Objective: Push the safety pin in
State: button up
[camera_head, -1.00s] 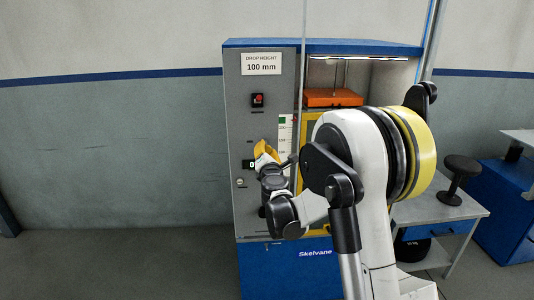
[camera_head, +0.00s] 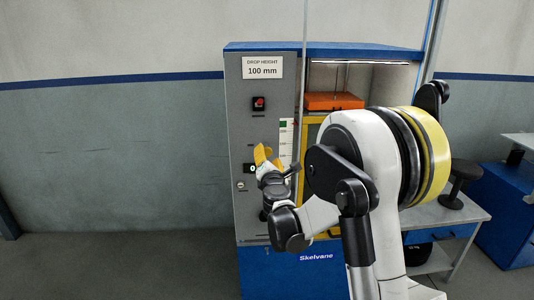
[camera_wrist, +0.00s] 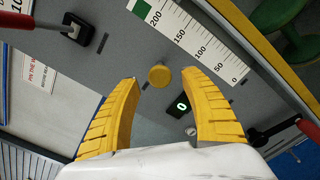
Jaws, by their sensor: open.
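A round yellow knob (camera_wrist: 159,76), which looks like the head of the safety pin, stands on the grey panel in the wrist view. My gripper (camera_wrist: 160,84) is open, with one yellow finger on each side of the knob and the tips about level with it. It holds nothing, and I cannot tell how far the tips are from the panel. In the head view my gripper (camera_head: 268,157) is in front of the grey control panel (camera_head: 236,115), over its lower middle. The knob is hidden there behind the fingers.
A white scale (camera_wrist: 190,40) and a lit display reading 0 (camera_wrist: 181,106) are beside the knob. A red-handled lever (camera_wrist: 272,135) sticks out at the right. A black bracket (camera_wrist: 77,30) is at upper left. An orange block (camera_head: 334,101) is inside the cabinet.

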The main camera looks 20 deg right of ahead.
aim_at(268, 152)
jog(key=v, duration=0.8)
jog(key=shift+s, duration=0.2)
jog(key=shift+r, duration=0.15)
jog(key=p+x, duration=0.2)
jog(key=x, duration=0.9)
jog(key=shift+w+d, duration=0.2)
jog(key=shift+w, duration=0.05)
